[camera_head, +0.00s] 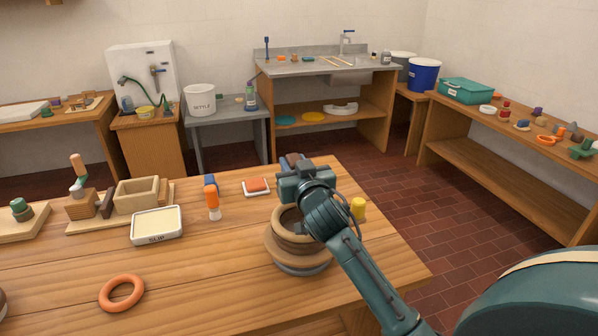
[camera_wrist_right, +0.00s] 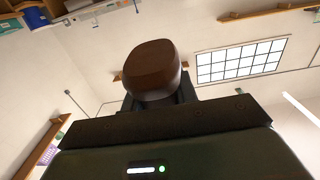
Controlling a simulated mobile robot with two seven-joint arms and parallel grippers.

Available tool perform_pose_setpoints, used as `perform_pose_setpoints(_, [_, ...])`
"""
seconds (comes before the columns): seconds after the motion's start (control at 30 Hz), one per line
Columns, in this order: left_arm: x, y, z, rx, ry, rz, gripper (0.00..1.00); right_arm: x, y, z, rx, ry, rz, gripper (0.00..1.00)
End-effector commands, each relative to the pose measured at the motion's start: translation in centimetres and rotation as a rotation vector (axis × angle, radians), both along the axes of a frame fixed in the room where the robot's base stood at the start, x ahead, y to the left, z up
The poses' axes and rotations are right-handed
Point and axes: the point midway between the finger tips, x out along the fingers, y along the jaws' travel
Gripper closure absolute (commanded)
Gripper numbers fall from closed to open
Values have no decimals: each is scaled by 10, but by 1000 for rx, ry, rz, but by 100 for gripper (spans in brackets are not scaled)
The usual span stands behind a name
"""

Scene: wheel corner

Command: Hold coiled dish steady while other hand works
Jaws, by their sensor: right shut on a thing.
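The coiled dish (camera_head: 283,246) stands near the right end of the wooden table, with a tan rim and darker brown coils on a grey round base. My right arm reaches in from the lower right and covers the dish's right side. My right gripper (camera_head: 300,176) is above and behind the dish's rim in the head view. In the right wrist view it is shut on a brown rounded thing (camera_wrist_right: 153,70); I cannot tell whether this is part of the dish. The fingertips are hidden in the head view. My left gripper is not in view.
Left of the dish are an orange ring (camera_head: 121,293), a slip tray (camera_head: 157,226), an orange-handled tool (camera_head: 213,201) and a sponge dish (camera_head: 256,187). A yellow piece (camera_head: 358,207) stands close right of my arm. The front middle of the table (camera_head: 200,300) is clear.

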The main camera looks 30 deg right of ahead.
Motion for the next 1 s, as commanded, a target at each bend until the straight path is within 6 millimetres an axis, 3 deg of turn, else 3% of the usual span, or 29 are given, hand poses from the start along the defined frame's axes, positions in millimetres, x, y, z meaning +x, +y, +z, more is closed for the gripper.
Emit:
perform_pose_setpoints(0.4, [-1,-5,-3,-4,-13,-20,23,-33,49,0,1,1,2,94])
perform_pose_setpoints(0.8, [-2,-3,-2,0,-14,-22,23,-87,14,0,-3,3,2,94])
perform_pose_setpoints(1.0, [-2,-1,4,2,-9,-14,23,-67,-13,3,0,1,0,94])
